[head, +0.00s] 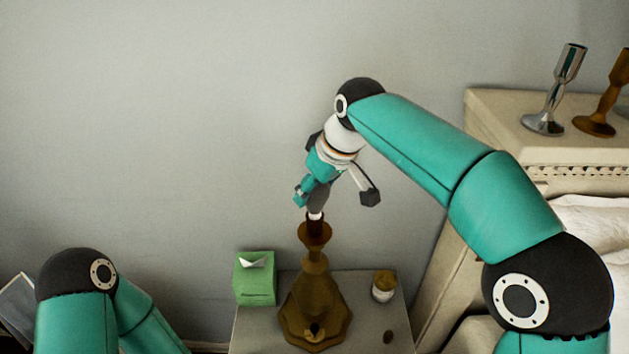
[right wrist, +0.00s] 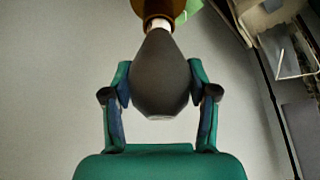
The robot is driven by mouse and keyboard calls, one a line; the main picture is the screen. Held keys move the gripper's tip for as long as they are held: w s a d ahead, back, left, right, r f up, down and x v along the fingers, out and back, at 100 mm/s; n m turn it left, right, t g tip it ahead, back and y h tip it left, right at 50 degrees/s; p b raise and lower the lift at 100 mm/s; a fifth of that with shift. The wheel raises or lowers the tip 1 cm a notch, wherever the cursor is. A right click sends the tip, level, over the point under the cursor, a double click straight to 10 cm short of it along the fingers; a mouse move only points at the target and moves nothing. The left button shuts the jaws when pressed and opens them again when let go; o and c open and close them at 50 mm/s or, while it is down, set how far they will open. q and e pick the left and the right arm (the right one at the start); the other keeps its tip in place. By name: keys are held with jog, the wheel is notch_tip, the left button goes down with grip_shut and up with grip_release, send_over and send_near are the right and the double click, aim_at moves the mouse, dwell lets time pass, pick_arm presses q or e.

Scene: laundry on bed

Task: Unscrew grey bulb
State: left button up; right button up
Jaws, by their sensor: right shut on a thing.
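The grey bulb (right wrist: 160,75) sits between the two fingers of my right gripper (right wrist: 160,93) in the right wrist view, with its white neck at the brass socket. In the head view the bulb (head: 318,198) shows partly, below my right gripper (head: 335,193), above the brass lamp (head: 316,300). The lamp stands upright on the nightstand (head: 375,285). My right gripper is shut on the bulb from above. My left arm shows at the lower left of the head view, but its gripper is out of view.
A green tissue box (head: 254,278) stands left of the lamp. A small jar with a brown lid (head: 383,286) stands to its right. A silver goblet (head: 556,95) and a brown one (head: 606,105) stand on the headboard (head: 495,115). Wall space at the left is clear.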

dwell(0.4)
jog(key=shift+n, duration=0.5)
jog(key=shift+n+g+p, duration=0.3)
jog(key=shift+n+p, duration=0.05)
jog(key=shift+n, duration=0.05)
jog(key=shift+n+g+y, duration=0.3)
jog(key=shift+n+y, duration=0.1)
jog(key=shift+n, duration=0.6)
jog(key=n+g, duration=0.1)
jog(key=n, duration=0.2)
jog(key=shift+y, duration=0.3)
jog(key=o, duration=1)
